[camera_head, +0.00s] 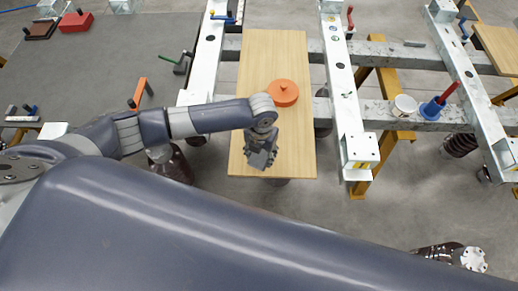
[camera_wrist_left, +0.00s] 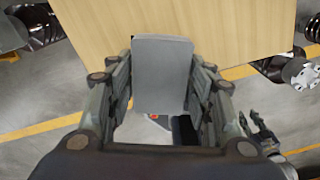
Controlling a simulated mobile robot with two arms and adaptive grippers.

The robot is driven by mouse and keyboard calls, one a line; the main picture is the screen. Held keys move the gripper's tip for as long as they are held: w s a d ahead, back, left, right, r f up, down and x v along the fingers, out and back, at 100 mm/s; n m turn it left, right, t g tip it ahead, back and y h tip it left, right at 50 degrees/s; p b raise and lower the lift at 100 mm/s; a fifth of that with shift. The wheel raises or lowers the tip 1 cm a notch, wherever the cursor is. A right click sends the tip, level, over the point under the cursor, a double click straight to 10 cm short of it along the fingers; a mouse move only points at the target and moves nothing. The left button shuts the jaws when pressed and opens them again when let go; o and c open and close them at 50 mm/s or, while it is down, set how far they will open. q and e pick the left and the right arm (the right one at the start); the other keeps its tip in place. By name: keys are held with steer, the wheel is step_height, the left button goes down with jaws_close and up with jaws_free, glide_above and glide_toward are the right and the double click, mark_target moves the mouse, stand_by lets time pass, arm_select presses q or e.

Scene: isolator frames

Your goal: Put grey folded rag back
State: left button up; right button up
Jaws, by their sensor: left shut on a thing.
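The grey folded rag (camera_wrist_left: 163,75) shows as a flat grey slab in the left wrist view, upright between the two fingers. My left gripper (camera_head: 262,152) is shut on it, over the near part of the wooden board (camera_head: 272,70). In the head view the rag is hard to tell from the grey gripper. In the left wrist view the fingers of my left gripper (camera_wrist_left: 160,95) press on both sides of it, near the board's edge. A dark jointed part at the lower right of that view may be my right gripper (camera_wrist_left: 262,135); its jaws are unclear.
An orange round object (camera_head: 283,93) stands on the board just beyond my left gripper. Steel beams (camera_head: 345,100) flank the board. A white cup (camera_head: 405,105) and a blue container (camera_head: 432,109) stand on a crossbeam at right. A dark table (camera_head: 100,75) with tools is at left.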

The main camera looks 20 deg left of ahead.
arm_select(q)
steer(key=shift+w+a, duration=0.3)
steer(key=shift+w, duration=0.2)
steer(key=shift+w+a, duration=0.25)
steer(key=shift+w, duration=0.2)
steer(key=shift+w+f, duration=0.1)
steer(key=shift+f, duration=0.15)
step_height(320, 180, down, 3)
steer(key=shift+r+p, duration=0.15)
steer(key=shift+p, duration=0.5)
steer(key=shift+f, duration=0.3)
steer(key=o, duration=0.9)
steer(key=shift+o, duration=0.2)
steer(key=shift+r, duration=0.1)
